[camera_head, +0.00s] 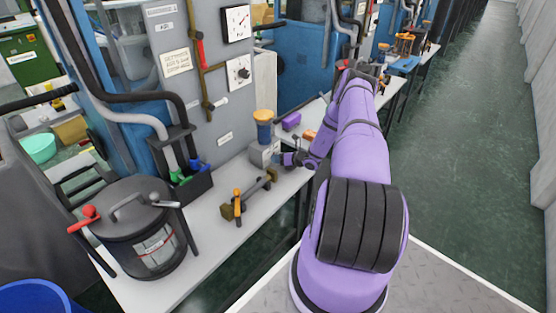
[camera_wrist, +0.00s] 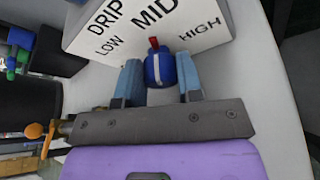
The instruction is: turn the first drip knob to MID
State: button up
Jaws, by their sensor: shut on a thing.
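The drip box (camera_wrist: 150,28) fills the top of the wrist view, a pale box marked DRIP, LOW, MID and HIGH. Its blue knob (camera_wrist: 162,72) has a red pointer that points up toward the MID mark, leaning slightly left. My gripper (camera_wrist: 160,76) is shut on the knob, with one blue-grey finger on each side.
On the pale bench (camera_head: 205,232) are a dark lidded pot (camera_head: 142,240), a black holder with coloured handles (camera_head: 188,185) and a metal bar with an orange lever (camera_head: 247,197). A grey panel with gauges rises behind. The green aisle floor at the right is clear.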

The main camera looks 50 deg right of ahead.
dwell(0.4)
jog(key=o, duration=0.9)
jog(key=shift+s+d, duration=0.1)
jog(key=v, duration=1)
jog(key=shift+s+r, duration=0.1)
jog(key=shift+s, duration=0.2)
